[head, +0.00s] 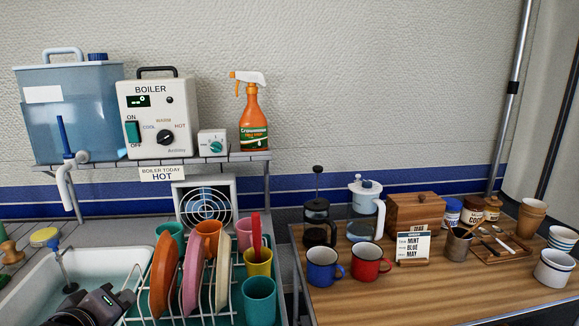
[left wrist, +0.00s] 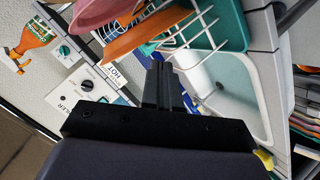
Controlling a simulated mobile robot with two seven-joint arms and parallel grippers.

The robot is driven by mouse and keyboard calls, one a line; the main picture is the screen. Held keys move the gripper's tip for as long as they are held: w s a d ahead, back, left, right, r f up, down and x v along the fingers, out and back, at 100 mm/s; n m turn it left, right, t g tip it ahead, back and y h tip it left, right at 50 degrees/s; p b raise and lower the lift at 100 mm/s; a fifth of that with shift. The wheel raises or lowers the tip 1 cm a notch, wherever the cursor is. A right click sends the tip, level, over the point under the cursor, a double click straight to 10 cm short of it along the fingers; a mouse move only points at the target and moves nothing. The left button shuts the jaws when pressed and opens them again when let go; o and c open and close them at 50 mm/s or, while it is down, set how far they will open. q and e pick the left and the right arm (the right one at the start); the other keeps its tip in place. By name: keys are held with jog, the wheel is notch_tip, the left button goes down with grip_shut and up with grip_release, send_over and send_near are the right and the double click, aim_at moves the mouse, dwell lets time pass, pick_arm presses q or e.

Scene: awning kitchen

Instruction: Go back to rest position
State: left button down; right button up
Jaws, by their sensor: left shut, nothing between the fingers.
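My left gripper (head: 121,299) is at the lower left of the head view, over the sink (head: 22,300) and just left of the dish rack (head: 205,311). In the left wrist view its two black fingers (left wrist: 163,84) are closed together with nothing between them. The rack, holding plates and cups, also shows in the left wrist view (left wrist: 205,38), beyond the fingers. My right gripper is in neither view.
An orange plate (head: 163,273) stands upright beside my left gripper. A shelf above carries the boiler (head: 150,92), a blue water tank (head: 72,110) and an orange spray bottle (head: 253,122). A wooden table (head: 430,290) at right holds mugs, a press and jars.

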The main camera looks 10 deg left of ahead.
pick_arm(q)
jog(key=s+d+f+m+g+h, duration=0.1)
jog(key=s+d+f+m+g, duration=0.5)
jog(key=s+f, duration=0.35)
jog(key=s+d+f+m+g+h, duration=0.25)
jog(key=s+d+f+m, duration=0.35)
jog(key=s+f+m, duration=0.4)
jog(key=w+d+f+n+t, duration=0.1)
jog(key=w+d+f+t, duration=0.1)
jog(key=w+f+t, duration=0.3)
jog(key=shift+w+d+f+n+t+h+p, duration=0.25)
jog(key=shift+w+f+n+t+h, duration=0.2)
jog(key=shift+f+t, duration=0.55)
jog(key=shift+a+f+g, duration=0.1)
jog(key=shift+f+g, duration=0.05)
jog(key=shift+g, duration=0.1)
